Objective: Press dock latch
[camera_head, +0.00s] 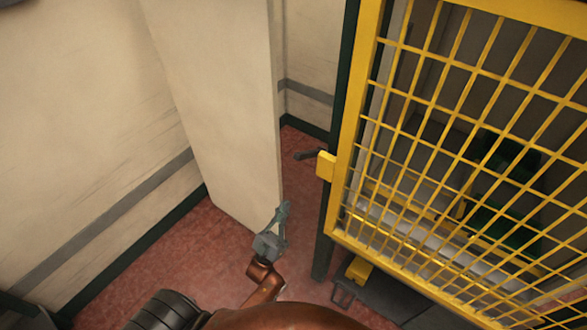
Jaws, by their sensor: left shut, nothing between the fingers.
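A yellow mesh gate (341,140) fills the right side of the view. My left gripper (284,211) is shut and empty, pointing up in the picture. It is below and left of the yellow block and lever, apart from both. My right gripper is not in view.
A beige pillar (215,100) stands close behind and left of my left gripper. Beige walls (75,120) with a grey stripe close off the left. A dark post (324,235) supports the gate's left side. Red floor (190,245) shows between. Dark green objects (505,220) sit behind the mesh.

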